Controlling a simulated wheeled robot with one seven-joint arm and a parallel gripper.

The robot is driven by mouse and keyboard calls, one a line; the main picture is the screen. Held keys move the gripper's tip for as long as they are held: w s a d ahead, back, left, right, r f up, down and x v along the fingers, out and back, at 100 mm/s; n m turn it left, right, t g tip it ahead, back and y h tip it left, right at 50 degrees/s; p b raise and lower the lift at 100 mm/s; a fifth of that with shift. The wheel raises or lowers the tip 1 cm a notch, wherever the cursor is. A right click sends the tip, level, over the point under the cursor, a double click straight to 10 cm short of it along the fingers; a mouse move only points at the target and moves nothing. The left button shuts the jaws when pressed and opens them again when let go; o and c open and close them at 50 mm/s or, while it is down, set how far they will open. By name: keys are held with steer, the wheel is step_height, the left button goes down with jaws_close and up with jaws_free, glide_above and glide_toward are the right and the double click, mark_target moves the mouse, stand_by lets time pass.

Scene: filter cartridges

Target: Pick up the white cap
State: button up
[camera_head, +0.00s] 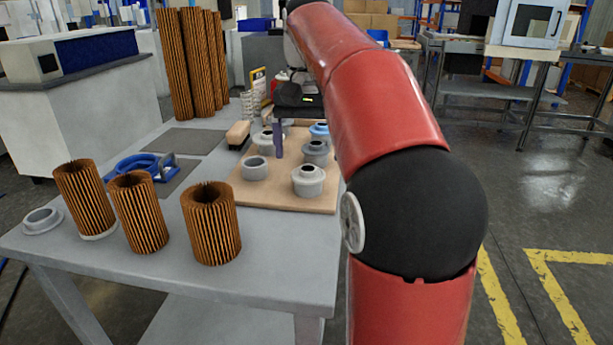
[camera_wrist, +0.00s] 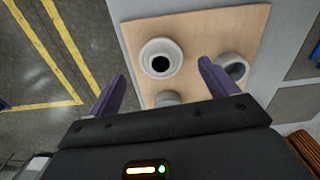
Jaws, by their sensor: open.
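Several caps stand on a wooden board (camera_head: 233,190). A pale, whitish flanged cap (camera_head: 308,181) with a dark central hole stands at its near right. It also shows in the wrist view (camera_wrist: 148,69), beyond and between my fingertips. A light grey ring-like cap (camera_head: 255,169) is to its left, also in the wrist view (camera_wrist: 239,72). A greyer cap (camera_head: 315,154) stands behind it, partly hidden by my gripper in the wrist view (camera_wrist: 166,98). Another pale cap (camera_head: 264,143) is farther back. My gripper (camera_wrist: 162,72) is open and empty, above the board, fingers pointing down.
A blue cap (camera_head: 319,130) stands at the back of the board. Brown pleated cartridges (camera_head: 211,224) stand at the table's near edge, with taller ones (camera_head: 190,65) behind. A loose pale cap (camera_head: 42,221) and a blue tool (camera_head: 145,166) lie at the left.

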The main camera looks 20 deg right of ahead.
mark_target(308, 168)
step_height(308, 168, down, 4)
steer(key=shift+w+r+b, duration=0.1)
steer(key=shift+w+b, duration=0.05)
steer(key=shift+b, duration=0.2)
steer(key=c, duration=1.1)
